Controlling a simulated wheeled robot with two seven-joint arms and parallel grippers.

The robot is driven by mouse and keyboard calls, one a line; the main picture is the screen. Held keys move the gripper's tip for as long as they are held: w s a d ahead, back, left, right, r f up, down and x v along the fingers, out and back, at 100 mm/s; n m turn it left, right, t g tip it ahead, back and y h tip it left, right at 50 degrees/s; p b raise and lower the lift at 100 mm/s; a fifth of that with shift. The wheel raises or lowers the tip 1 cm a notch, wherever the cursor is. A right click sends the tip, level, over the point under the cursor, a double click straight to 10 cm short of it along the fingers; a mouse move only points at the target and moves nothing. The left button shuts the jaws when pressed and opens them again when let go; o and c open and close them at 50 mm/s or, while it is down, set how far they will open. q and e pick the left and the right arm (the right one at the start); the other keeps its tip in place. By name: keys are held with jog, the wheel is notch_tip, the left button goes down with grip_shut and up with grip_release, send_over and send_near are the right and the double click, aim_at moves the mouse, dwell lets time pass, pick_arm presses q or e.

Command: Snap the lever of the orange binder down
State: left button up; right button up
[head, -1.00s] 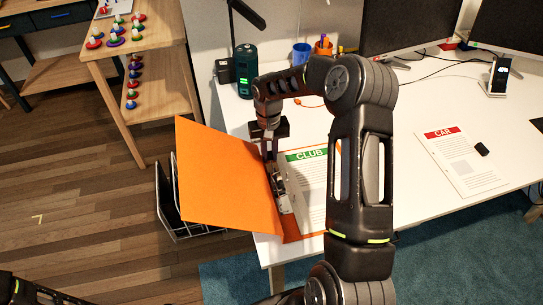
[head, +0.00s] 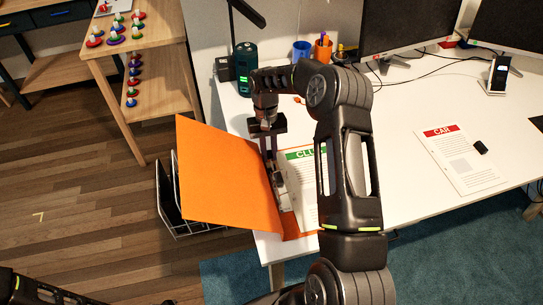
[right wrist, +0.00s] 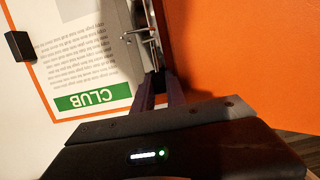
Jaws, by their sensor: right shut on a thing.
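The orange binder (head: 225,180) lies open at the desk's left end, its cover raised and tilted over the edge. A sheet headed CLUB (head: 300,180) lies inside it. The metal lever mechanism (head: 282,195) sits along the spine, partly hidden by my gripper; it also shows in the right wrist view (right wrist: 148,35). My right gripper (head: 269,152) points down at the mechanism, and its fingers (right wrist: 160,84) are close together at the lever's end. What lies between the fingertips is mostly hidden. Of my left arm, only a part shows at the bottom left; its gripper is out of view.
A sheet headed CAR (head: 461,160) lies to the right on the white desk (head: 405,205). A dark green cylinder (head: 246,66), a blue cup (head: 301,52) and an orange pen cup (head: 323,50) stand behind. A wire basket (head: 180,231) is below the cover.

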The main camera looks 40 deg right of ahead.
jog(key=shift+w+f+g+y+b, duration=0.2)
jog(key=shift+f+g+y+b, duration=0.15)
jog(key=shift+g, duration=0.45)
jog(key=o, duration=0.6)
